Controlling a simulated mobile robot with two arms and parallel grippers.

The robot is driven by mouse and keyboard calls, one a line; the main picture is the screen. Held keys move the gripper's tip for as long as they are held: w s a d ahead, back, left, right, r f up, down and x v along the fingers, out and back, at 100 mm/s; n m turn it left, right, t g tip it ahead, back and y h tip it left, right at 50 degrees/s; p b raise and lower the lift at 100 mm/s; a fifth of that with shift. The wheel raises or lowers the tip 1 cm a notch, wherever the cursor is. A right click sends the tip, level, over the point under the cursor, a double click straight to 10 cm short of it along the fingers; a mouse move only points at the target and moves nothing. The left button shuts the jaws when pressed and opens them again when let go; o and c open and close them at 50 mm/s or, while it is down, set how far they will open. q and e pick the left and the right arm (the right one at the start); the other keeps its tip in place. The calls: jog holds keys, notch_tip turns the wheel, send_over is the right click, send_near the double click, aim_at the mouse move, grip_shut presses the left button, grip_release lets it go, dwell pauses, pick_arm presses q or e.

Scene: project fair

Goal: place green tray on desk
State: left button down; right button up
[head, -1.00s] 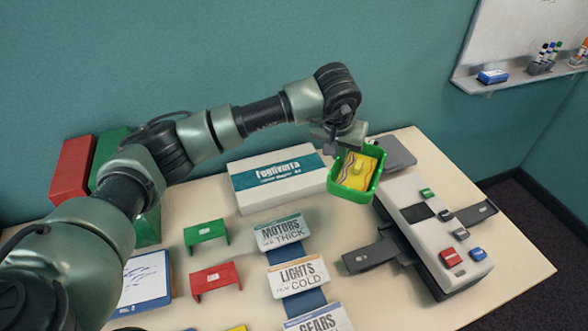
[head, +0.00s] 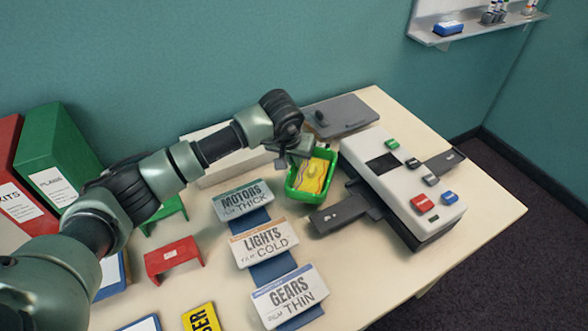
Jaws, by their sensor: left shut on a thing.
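The green tray (head: 293,189) is a small open box with a yellow patterned piece (head: 318,174) inside. My left gripper (head: 301,152) is shut on the tray's back rim, coming in from the upper left. The tray is low over the pale desk (head: 420,117), between the sign cards and the white console. I cannot tell whether its base touches the desk. My right gripper is not in view.
The white console (head: 400,180) with coloured buttons and dark side plates stands close right of the tray. A grey flat case (head: 345,112) is behind. Red (head: 173,258) and green stands are further left.

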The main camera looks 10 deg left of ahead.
pick_arm(q)
notch_tip(320, 180, down, 2)
jog(key=shift+f+b, duration=0.1)
jog(key=shift+b, duration=0.25)
jog(key=shift+f, duration=0.25)
jog(key=shift+w+r, duration=0.1)
jog(key=c, duration=1.6)
grip_release()
jog(key=shift+o, duration=0.2)
